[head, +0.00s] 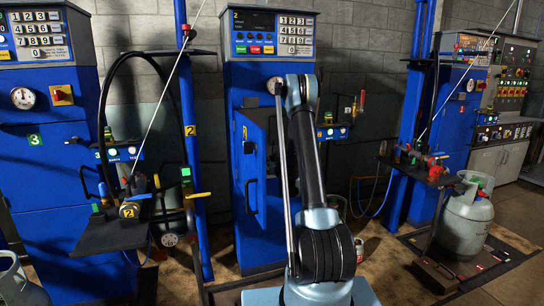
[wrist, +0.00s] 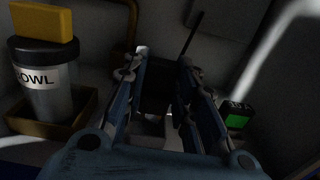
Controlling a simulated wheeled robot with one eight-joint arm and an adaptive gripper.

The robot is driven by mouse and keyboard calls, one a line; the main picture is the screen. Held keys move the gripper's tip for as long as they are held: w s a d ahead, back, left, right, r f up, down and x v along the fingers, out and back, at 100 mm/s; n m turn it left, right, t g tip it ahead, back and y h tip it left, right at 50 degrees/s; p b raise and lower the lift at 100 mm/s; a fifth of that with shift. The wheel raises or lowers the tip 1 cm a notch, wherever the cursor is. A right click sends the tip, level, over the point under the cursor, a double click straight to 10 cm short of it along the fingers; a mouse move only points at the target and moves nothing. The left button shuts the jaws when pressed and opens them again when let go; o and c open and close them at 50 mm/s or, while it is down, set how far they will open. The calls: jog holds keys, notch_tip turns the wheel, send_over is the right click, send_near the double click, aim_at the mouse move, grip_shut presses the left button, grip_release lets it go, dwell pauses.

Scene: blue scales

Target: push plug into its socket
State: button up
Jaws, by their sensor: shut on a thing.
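In the wrist view, my gripper (wrist: 162,62) has its two blue-grey fingers on either side of a dark block (wrist: 157,88), and is shut on it. The block appears to be the plug, but deep shadow blurs its shape. A thin dark rod or cord (wrist: 192,36) rises just beyond the right finger. I cannot make out the socket. In the head view, my arm reaches toward the middle blue scale cabinet (head: 248,190), and my gripper is hidden behind the arm.
In the wrist view, a grey container labelled "OWL" (wrist: 47,95) with a yellow block (wrist: 42,22) on top stands in a brown tray (wrist: 72,133) at left. A small box with a green face (wrist: 236,118) is close to the right finger. A pale wall surrounds them.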

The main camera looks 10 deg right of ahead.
jog(key=shift+s+f, duration=0.2)
jog(key=shift+f, duration=0.4)
dwell(0.3)
jog(key=shift+f, duration=0.75)
jog(key=shift+f, duration=0.45)
dwell(0.5)
jog(key=o, duration=1.1)
jog(key=shift+o, duration=0.2)
notch_tip(320, 180, up, 10)
